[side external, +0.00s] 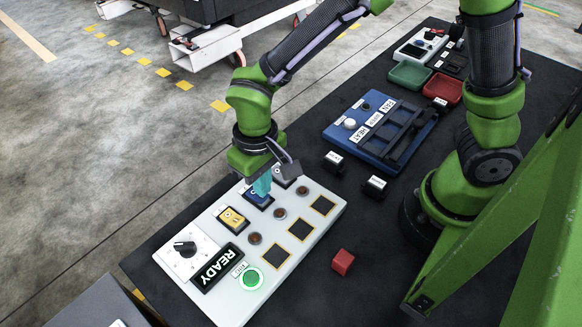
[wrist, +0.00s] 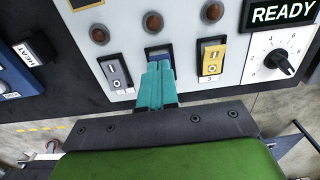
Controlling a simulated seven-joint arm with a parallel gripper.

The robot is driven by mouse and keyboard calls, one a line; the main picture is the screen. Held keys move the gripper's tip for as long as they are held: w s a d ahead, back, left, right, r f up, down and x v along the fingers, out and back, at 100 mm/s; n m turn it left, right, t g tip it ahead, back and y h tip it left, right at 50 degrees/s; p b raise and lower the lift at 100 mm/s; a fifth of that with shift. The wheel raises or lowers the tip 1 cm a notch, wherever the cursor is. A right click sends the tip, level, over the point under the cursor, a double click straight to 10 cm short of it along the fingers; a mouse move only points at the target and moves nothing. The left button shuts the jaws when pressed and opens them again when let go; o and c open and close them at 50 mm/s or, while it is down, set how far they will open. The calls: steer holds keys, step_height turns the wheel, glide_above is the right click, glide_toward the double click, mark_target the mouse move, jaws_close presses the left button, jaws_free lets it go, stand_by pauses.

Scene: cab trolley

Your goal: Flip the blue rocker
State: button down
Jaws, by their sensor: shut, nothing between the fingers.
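The blue rocker (wrist: 157,53) is in the middle of a row of rockers on the light grey panel, between a grey one (wrist: 115,73) and a yellow one (wrist: 211,61). My gripper (wrist: 157,70) has teal fingers, shut together and empty, with the tips over the blue rocker. The fingers hide most of its face, so I cannot tell which way it is tipped or whether they touch it. In the side view the blue rocker (side external: 258,201) shows beside my gripper (side external: 262,188), and the yellow rocker (side external: 233,219) is nearer the dial.
The panel (side external: 320,240) also has a READY display (side external: 217,268), a dial (side external: 185,248), a lit green button (side external: 251,279) and several round brown lamps. A red cube (side external: 342,262) lies on the dark table beside it. A blue unit (side external: 350,137) stands behind.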

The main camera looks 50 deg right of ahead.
steer(key=shift+f, duration=1.1)
stand_by(0.3)
steer(key=shift+r, duration=3.55)
steer(key=shift+f, duration=0.1)
steer(key=s+d+r+m+t+y, duration=0.1)
steer(key=s+d+r+m+t, duration=0.1)
steer(key=d+r, duration=0.4)
steer(key=s+d+r+m+t+y, duration=0.1)
steer(key=s+d+r+m+t, duration=0.1)
steer(key=s+d+r+t, duration=0.2)
steer(key=d+r+t, duration=0.1)
steer(key=d+r, duration=0.2)
steer(key=d, duration=0.4)
steer(key=shift+d+r, duration=0.15)
steer(key=shift+r, duration=0.05)
